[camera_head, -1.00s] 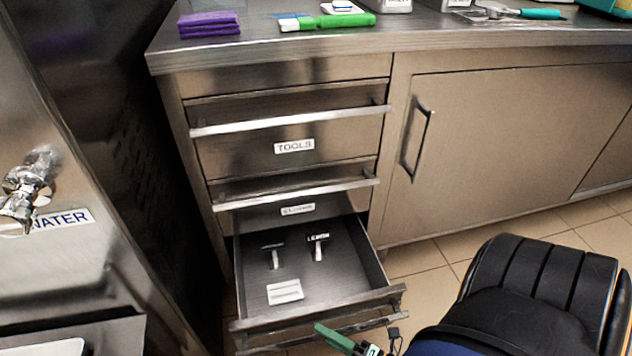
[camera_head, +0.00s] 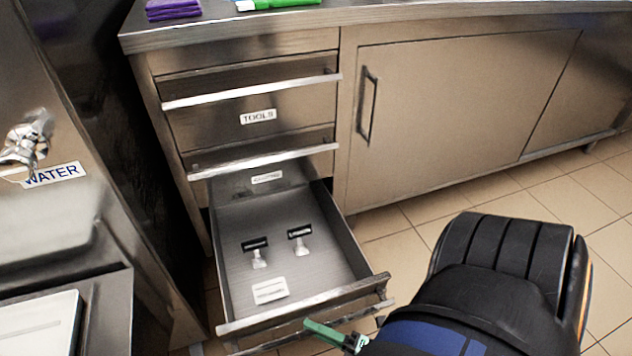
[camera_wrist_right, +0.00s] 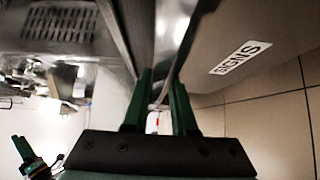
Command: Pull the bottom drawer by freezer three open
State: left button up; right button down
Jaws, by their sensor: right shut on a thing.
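The bottom drawer (camera_head: 230,285) stands pulled well out of the steel cabinet, below the drawer labelled TOOLS. Inside lie two small black-topped signs with white stems (camera_head: 299,241) and a white card (camera_head: 269,290). My right gripper (camera_head: 325,332) is at the drawer's front, its green fingers shut on the bar handle (camera_head: 370,311).
Two shut drawers with bar handles are above, the upper labelled TOOLS (camera_head: 258,116). A cabinet door (camera_head: 450,110) is to the right. A steel machine with a WATER label (camera_head: 52,173) stands close on the left. Tiled floor (camera_head: 590,195) is free at right.

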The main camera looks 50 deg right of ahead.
pick_arm(q)
jog(key=shift+s+a, duration=0.2)
jog(key=shift+s, duration=0.1)
pick_arm(e)
jog(key=shift+s+a, duration=0.1)
jog(key=shift+s, duration=0.2)
jog(key=c, duration=0.7)
grip_release()
jog(key=v, duration=1.2)
jog(key=shift+s, duration=0.2)
pick_arm(q)
jog(key=shift+d+f, duration=0.1)
jog(key=shift+f, duration=0.05)
jog(key=shift+s, duration=0.1)
pick_arm(e)
jog(key=shift+s, duration=0.1)
